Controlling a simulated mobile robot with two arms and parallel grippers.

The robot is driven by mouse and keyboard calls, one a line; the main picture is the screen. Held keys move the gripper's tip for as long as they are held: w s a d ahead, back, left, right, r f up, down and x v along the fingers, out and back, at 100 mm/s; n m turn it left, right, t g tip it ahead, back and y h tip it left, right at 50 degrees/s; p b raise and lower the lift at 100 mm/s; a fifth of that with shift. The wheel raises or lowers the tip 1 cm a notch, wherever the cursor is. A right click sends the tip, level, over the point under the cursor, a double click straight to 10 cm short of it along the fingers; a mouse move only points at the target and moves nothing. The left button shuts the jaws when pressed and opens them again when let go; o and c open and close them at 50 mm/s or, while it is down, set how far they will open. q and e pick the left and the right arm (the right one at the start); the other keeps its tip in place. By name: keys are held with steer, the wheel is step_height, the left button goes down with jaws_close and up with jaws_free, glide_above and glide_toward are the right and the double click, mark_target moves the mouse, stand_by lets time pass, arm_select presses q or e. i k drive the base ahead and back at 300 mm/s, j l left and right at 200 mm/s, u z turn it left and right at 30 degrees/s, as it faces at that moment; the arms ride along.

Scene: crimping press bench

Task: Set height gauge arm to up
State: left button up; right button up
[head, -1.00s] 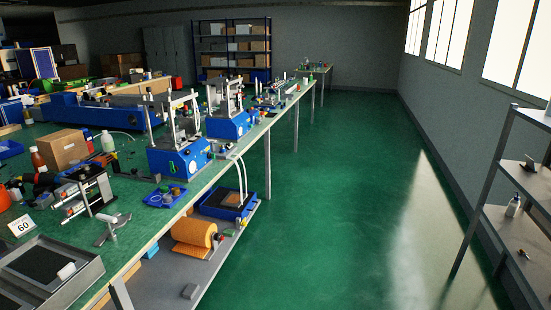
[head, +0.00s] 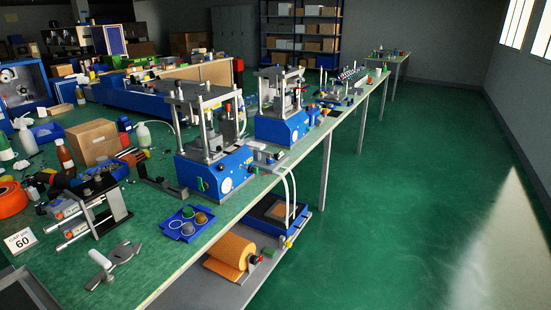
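I cannot make out for sure which thing on the bench is the height gauge, nor how its arm stands. A grey metal tool with a flat head and a short bar (head: 113,263) lies near the front edge of the green bench (head: 150,262). A dark bar with a short upright at one end (head: 162,185) lies behind it, left of the nearest blue press (head: 222,172). Neither of my grippers is in view.
A unit with silver cylinders (head: 75,228) and a sign reading 60 (head: 21,241) stand at the left. A blue tray with rings (head: 188,224) lies near the bench edge. An orange roll (head: 230,250) is on the lower shelf. The green floor (head: 400,210) to the right is clear.

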mark_target(270, 154)
steer(key=u, duration=0.55)
steer(key=i+l+u, duration=0.3)
steer(key=l+u, duration=0.25)
steer(key=i+l+u, duration=0.3)
steer(key=l+u, duration=0.25)
steer(key=l, duration=0.1)
